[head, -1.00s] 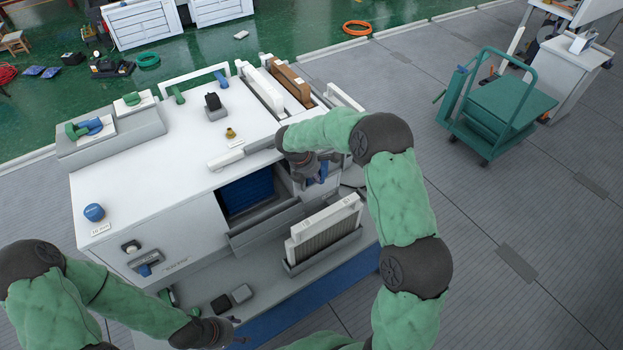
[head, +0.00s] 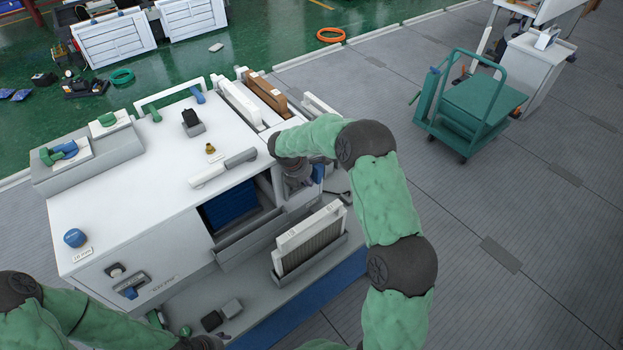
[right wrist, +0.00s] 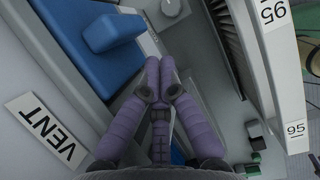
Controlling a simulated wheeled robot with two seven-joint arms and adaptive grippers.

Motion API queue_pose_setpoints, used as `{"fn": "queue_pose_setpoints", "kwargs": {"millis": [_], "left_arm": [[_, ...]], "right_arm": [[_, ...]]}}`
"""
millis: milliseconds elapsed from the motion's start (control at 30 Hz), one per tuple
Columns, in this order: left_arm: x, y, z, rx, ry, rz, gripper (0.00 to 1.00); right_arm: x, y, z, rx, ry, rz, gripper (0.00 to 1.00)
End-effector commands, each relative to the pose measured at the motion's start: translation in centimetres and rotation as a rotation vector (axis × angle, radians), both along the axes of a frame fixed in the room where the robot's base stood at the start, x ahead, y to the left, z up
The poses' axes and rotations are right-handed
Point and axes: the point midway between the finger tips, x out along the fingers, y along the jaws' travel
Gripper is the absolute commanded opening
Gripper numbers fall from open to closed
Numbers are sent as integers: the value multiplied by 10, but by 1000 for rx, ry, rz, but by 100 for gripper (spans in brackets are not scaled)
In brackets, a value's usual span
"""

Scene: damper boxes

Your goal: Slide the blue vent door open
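The blue vent door (right wrist: 75,45) shows in the right wrist view at upper left, with a raised blue block-shaped handle (right wrist: 112,32) on it. A white VENT label (right wrist: 45,130) is beside it. A small blue part, likely of this door, shows in the head view (head: 318,172) at the cabinet's right end. My right gripper (right wrist: 160,65) has its purple fingers together with nothing visible between them. Its tips are beside the handle and appear apart from it. In the head view it is largely hidden by its arm. My left gripper (head: 205,343) is cut off at the bottom edge.
The white cabinet (head: 130,200) has an open bay with a blue panel (head: 230,205) inside. A pleated filter (head: 310,238) stands in a grey holder before it, near my right arm. Small dark and grey blocks (head: 212,320) lie on the lower shelf.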

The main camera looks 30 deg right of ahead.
Motion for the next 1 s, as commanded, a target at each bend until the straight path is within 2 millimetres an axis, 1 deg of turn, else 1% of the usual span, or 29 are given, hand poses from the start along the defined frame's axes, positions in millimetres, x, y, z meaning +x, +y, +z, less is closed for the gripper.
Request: {"fn": "queue_pose_setpoints", "kwargs": {"millis": [33,67,100,300,500,700,1000], "left_arm": [[0,0,0,0,0,0,57],[0,0,0,0,0,0,57],[0,0,1,0,0,0,57],[0,0,3,0,0,0,57],[0,0,5,0,0,0,57],[0,0,5,0,0,0,57],[0,0,5,0,0,0,57]], "right_arm": [[-1,10,0,1,1,4,0],[-1,14,0,1,0,3,0],[0,16,11,-1,-6,0,0],[-3,32,51,0,-3,1,0],[-5,43,79,0,-1,0,0],[-6,48,92,0,0,0,0],[-6,48,93,0,1,0,0]]}}
